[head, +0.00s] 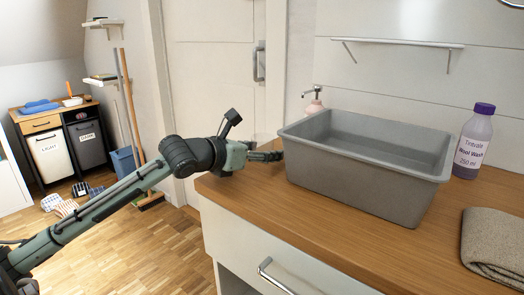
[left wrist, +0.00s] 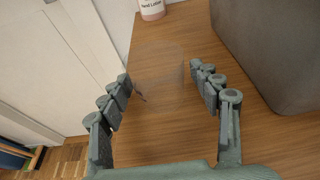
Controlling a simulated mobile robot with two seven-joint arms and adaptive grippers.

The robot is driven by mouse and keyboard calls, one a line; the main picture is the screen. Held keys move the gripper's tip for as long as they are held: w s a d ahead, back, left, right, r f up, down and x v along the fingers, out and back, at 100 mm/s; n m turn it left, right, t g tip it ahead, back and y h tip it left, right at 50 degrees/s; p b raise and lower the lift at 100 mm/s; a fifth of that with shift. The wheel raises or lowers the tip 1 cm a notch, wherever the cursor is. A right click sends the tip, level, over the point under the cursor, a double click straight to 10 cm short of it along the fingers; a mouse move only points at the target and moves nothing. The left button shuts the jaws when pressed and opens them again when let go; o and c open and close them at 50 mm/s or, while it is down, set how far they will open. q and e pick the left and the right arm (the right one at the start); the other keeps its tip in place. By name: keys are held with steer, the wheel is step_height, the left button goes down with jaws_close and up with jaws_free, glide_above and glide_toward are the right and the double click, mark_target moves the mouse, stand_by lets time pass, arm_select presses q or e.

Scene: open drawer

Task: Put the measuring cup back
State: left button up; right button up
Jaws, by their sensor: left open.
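The measuring cup (left wrist: 160,62) is clear and see-through, standing on the wooden counter in the left wrist view. Only a faint trace of it (head: 263,138) shows in the head view, behind my gripper near the counter's left end. My left gripper (head: 268,156) is open, low over the counter beside the grey basin. In the left wrist view its fingertips (left wrist: 161,76) are apart, one on each side of the cup, with gaps. My right gripper is in neither view.
A grey basin (head: 365,178) stands close to the right of my left gripper. A pink pump bottle (head: 314,105) is behind it. A wool wash bottle (head: 473,145) and a folded towel (head: 495,245) are at the right. A white drawer front with a handle (head: 275,275) is below the counter.

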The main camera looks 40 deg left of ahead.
mark_target(256, 150)
arm_select(q)
steer(key=shift+r, duration=0.2)
steer(key=shift+s+a, duration=0.1)
steer(key=shift+s, duration=0.2)
steer(key=v, duration=0.7)
steer(key=shift+s, duration=0.2)
steer(key=v, duration=0.3)
steer(key=shift+s+r, duration=0.2)
steer(key=shift+s, duration=0.25)
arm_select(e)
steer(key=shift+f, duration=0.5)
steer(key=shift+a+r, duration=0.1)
